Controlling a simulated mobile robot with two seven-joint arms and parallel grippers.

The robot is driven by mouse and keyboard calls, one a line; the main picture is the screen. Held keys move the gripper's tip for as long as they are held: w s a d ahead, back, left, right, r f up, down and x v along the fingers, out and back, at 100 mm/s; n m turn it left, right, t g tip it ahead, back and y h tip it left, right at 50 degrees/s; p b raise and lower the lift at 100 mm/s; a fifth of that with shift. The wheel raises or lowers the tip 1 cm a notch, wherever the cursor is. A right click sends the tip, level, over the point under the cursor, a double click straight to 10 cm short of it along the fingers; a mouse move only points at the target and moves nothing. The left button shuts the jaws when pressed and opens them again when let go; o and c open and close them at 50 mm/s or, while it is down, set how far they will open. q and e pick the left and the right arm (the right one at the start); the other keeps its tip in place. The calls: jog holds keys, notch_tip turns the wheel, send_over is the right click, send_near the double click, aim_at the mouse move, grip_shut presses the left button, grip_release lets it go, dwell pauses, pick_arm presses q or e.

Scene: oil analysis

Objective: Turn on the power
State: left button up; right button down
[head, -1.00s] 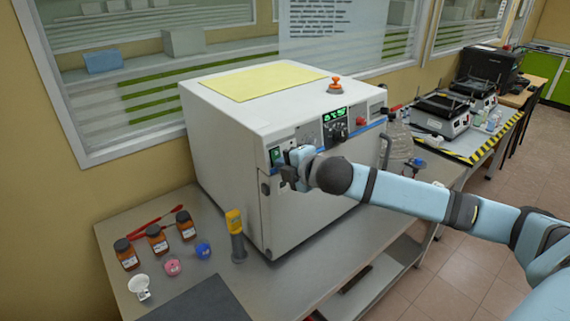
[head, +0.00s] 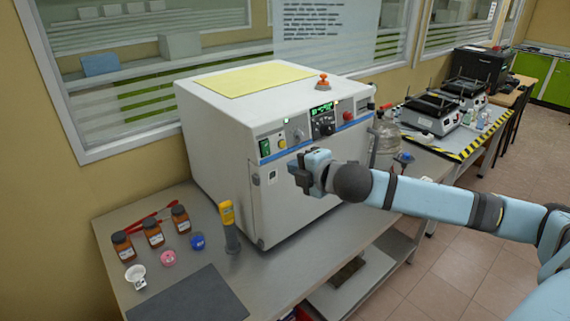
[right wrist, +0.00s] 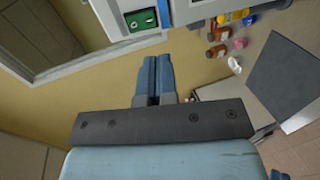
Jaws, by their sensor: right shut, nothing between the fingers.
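The white oven-like machine (head: 215,160) stands on the metal bench with its door closed. Its front panel carries a green power switch (head: 265,147) at the left end, and a lit green display (head: 321,109) above a dark knob. The switch also shows at the top of the right wrist view (right wrist: 141,19). My right gripper (head: 297,173) is shut and empty, in front of the door, below and to the right of the switch and apart from it. Its closed blue fingers (right wrist: 153,78) show in the right wrist view. My left gripper is not in view.
A yellow handheld device (head: 228,222) stands by the machine's left front corner. Several brown bottles (head: 154,234), small coloured containers and a dark mat (head: 190,298) are on the bench at left. A glass vessel (head: 385,138) stands to the machine's right.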

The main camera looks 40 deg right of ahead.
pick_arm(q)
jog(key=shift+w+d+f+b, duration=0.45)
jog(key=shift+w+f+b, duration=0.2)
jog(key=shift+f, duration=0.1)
pick_arm(e)
jog(key=s, duration=0.4)
jog(key=shift+s+d, duration=0.3)
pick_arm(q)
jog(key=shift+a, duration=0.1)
pick_arm(e)
jog(key=shift+s, duration=0.1)
